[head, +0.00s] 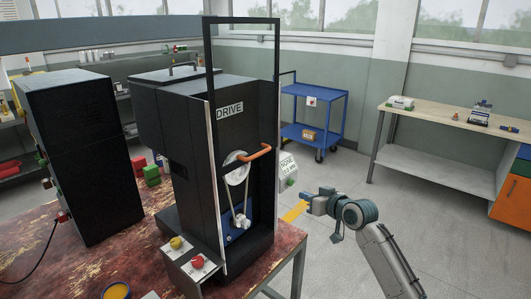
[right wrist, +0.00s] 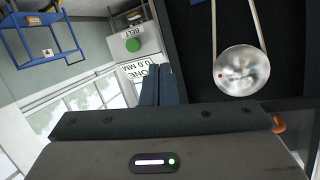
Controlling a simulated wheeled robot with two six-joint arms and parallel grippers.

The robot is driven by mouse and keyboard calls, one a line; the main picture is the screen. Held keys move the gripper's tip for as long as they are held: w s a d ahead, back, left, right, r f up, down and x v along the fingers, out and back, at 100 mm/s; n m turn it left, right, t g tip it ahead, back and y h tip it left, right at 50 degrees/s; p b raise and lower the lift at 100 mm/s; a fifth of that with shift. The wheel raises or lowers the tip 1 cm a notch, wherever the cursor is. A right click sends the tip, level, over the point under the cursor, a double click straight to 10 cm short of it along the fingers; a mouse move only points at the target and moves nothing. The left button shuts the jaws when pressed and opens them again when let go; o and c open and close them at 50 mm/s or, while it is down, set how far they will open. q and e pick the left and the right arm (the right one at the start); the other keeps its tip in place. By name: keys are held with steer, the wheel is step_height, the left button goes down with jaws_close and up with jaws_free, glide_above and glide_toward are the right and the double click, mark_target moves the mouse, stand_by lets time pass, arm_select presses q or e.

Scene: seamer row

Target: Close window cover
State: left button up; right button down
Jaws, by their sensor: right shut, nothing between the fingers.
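The black DRIVE machine (head: 190,150) stands on the worn red table. Its window cover (head: 243,20) is a thin black frame that stands up well above the housing top. An orange handle (head: 258,152) sticks out at the front; its end also shows at the right of the right wrist view (right wrist: 279,124). The open front exposes a silver pulley (head: 236,168) and belt, also seen in the right wrist view (right wrist: 242,70). My right gripper (head: 308,203) is shut and empty, to the right of the machine and apart from the handle. My left gripper is not in view.
A red and a yellow knob (head: 197,262) sit on a low box at the machine's front. A second black cabinet (head: 85,150) stands left. A grey box with a green button (right wrist: 133,45) is beyond my fingers. A blue cart (head: 313,110) and workbench stand behind, with open floor between.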

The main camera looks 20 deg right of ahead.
mark_target(265, 151)
steer(key=s+a+r+n+y, duration=0.2)
steer(key=s+a+r, duration=0.1)
steer(key=r, duration=0.4)
steer(key=s+a+r+n+y, duration=0.1)
steer(key=s+a+r+n, duration=0.1)
steer(key=r, duration=0.5)
steer(key=s+a+r+n+y, duration=0.1)
steer(key=s+a+r+y, duration=0.15)
steer(key=r, duration=0.55)
steer(key=shift+h, duration=0.35)
steer(key=w+a+f+p, duration=0.1)
steer(key=w+p, duration=0.1)
steer(key=w, duration=0.1)
steer(key=w+a+f+p, duration=0.4)
steer(key=w, duration=0.1)
steer(key=shift+w+a, duration=0.25)
steer(key=shift+w, duration=0.05)
steer(key=shift+f, duration=0.1)
steer(key=shift+w, duration=0.1)
